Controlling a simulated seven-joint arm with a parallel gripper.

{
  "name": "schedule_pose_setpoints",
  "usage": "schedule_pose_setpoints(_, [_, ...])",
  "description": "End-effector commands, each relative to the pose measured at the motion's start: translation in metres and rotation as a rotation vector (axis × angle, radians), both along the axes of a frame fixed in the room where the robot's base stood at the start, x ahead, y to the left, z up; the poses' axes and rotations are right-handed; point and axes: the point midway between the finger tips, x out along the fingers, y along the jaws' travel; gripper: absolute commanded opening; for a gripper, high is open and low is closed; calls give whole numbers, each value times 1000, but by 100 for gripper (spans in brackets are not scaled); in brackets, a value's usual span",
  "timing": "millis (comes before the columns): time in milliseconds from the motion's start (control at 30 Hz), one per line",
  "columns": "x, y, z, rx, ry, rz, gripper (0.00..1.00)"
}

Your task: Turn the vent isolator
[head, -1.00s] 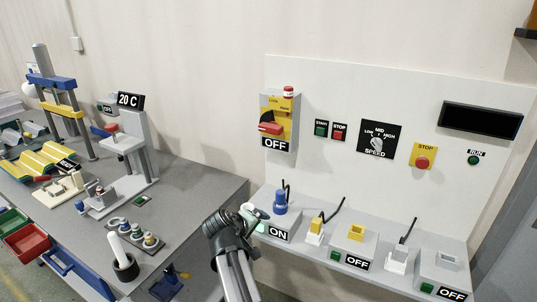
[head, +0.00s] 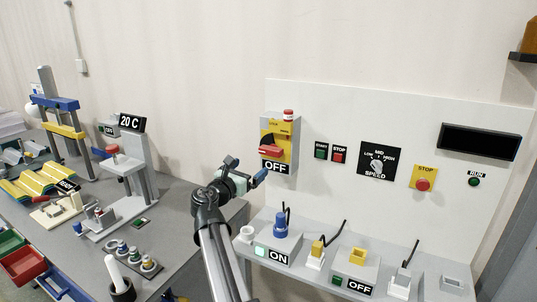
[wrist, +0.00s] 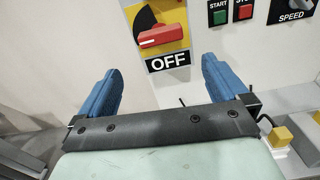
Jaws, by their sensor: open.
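The vent isolator is a yellow plate on a grey box with a red handle (head: 271,151), mounted at the left of the white panel. The handle lies roughly horizontal, and a black OFF label (head: 275,167) sits below it. In the wrist view the red handle (wrist: 163,35) is beyond and above the gap between my fingers. My gripper (head: 247,170) is in front of the panel, below and left of the isolator. Its two blue fingers (wrist: 160,80) are apart with nothing between them, not touching the handle.
START and STOP buttons (head: 330,152) and a SPEED dial (head: 377,160) are right of the isolator. A blue plug (head: 281,226) and a yellow plug (head: 317,248) with black cables stand on the shelf below. A bench with a 20 C stand (head: 132,122) is at the left.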

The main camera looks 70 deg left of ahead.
Motion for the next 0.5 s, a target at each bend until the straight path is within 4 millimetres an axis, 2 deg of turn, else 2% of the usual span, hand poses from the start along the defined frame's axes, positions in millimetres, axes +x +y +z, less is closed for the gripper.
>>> schedule_pose_setpoints(267, [7,7,0,-52,-49,-2,100])
schedule_pose_setpoints(500, [32,34,0,-51,-48,-3,100])
